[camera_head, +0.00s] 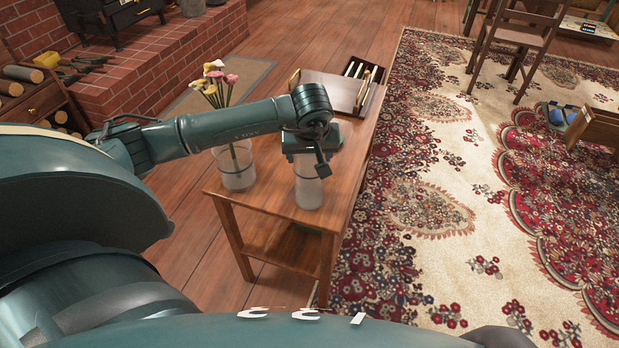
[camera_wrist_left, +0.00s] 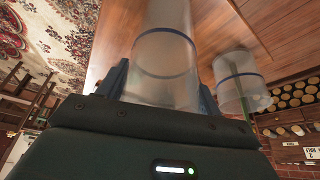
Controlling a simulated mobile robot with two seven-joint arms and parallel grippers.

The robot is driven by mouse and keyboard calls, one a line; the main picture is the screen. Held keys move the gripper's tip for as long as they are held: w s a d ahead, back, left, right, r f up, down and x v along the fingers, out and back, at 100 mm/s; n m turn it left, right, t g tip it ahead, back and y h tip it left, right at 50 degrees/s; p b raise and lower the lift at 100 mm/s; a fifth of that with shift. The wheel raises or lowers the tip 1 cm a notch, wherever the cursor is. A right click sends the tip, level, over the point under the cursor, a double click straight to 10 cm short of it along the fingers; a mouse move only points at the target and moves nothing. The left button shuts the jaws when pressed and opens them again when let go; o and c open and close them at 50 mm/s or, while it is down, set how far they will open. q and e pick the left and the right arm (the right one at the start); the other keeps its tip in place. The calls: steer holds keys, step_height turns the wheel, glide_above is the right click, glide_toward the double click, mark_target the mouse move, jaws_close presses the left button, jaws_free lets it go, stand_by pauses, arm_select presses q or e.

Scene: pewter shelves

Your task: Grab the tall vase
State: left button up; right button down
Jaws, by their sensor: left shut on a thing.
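The tall vase (camera_head: 308,192) is a clear, frosted cylinder standing near the right edge of the wooden table (camera_head: 285,246). My left gripper (camera_head: 306,158) comes down over it from above and is shut on it, hiding its upper part. In the left wrist view the tall vase (camera_wrist_left: 167,60), with a thin blue band, sits between the two fingers of the gripper (camera_wrist_left: 164,88). My right gripper is not in view.
A second clear vase (camera_head: 235,172) holding several flowers (camera_head: 218,82) stands just left on the same table; it also shows in the left wrist view (camera_wrist_left: 240,82). A wooden tray (camera_head: 331,92) lies at the table's far end. A patterned rug (camera_head: 430,150) spreads to the right.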

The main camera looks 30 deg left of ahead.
arm_select(q)
steer(key=shift+r, duration=0.1)
steer(key=c, duration=0.7)
